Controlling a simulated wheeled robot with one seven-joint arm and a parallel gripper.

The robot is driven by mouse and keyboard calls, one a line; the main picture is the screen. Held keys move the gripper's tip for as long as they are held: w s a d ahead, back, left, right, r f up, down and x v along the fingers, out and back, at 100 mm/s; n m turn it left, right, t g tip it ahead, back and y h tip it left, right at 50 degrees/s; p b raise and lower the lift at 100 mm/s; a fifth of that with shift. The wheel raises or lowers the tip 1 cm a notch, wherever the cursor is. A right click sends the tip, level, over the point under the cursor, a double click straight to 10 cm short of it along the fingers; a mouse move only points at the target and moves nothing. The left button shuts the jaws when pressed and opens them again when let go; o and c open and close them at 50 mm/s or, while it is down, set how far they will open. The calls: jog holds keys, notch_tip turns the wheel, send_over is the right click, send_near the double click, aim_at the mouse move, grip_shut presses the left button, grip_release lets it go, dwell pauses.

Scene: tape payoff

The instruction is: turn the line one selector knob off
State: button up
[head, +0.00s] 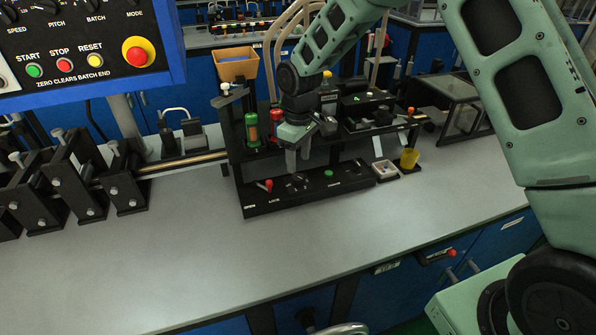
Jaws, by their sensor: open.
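My gripper (298,160) hangs fingers down over the low black control panel (345,184) on the bench. Its two grey fingers are apart, with nothing seen between them. A small dark knob with pale marks (298,184) sits on the panel just below the fingertips. The fingers look a little above or behind it, and I cannot tell whether they touch it. Its label is too small to read, so I cannot tell whether it is the line one selector or which way it points.
A red-tipped lever (266,186) beside OPEN and LOCK marks is left of the knob, and a green button (329,173) is right. Black roller brackets (80,184) stand left. The front bench top (230,255) is clear.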

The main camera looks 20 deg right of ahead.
aim_at(298, 177)
notch_tip(298, 177, down, 6)
jog(key=shift+r+p, duration=0.15)
jog(key=shift+p, duration=0.2)
jog(key=shift+a, duration=0.1)
jog(key=c, duration=1)
